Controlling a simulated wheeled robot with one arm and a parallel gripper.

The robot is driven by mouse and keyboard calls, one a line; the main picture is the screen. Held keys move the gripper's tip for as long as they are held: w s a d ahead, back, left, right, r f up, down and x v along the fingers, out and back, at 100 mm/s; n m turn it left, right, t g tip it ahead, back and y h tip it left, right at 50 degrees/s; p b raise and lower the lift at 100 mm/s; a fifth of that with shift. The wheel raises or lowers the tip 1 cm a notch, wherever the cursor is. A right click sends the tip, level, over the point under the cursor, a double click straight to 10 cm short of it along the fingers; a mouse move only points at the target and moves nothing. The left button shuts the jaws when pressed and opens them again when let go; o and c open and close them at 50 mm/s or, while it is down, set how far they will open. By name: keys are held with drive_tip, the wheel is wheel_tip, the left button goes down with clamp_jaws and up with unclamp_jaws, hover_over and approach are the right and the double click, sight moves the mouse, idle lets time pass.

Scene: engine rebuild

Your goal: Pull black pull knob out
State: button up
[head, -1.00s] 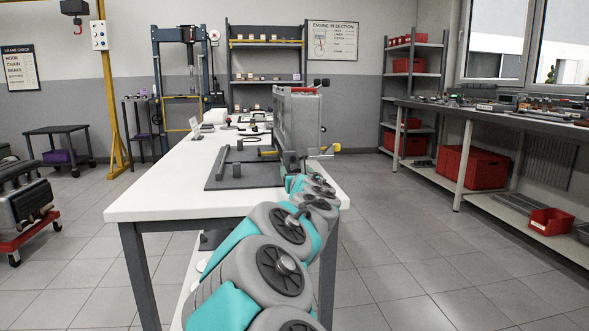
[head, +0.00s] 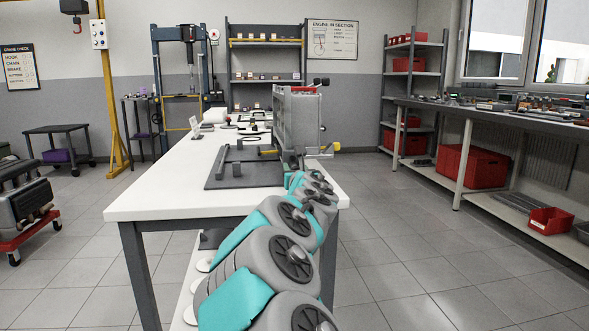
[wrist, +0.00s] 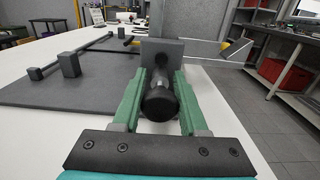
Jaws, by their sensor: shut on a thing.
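The black pull knob (wrist: 159,104) shows in the wrist view with a rounded black end. It sits between the two green fingers of my gripper (wrist: 161,80), which is shut on it. Behind the knob, a dark shaft leads to a grey square plate (wrist: 160,52). In the head view my gripper (head: 289,160) is at the near end of the grey machine (head: 298,118) on the white table. The knob cannot be made out in the head view.
A dark grey mat (head: 222,183) with grey blocks and bars lies left of the machine on the white table (head: 165,194). A yellow-tipped lever (head: 331,147) sticks out on the machine's right. The floor right of the table is clear.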

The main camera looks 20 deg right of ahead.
clamp_jaws()
idle(0.8)
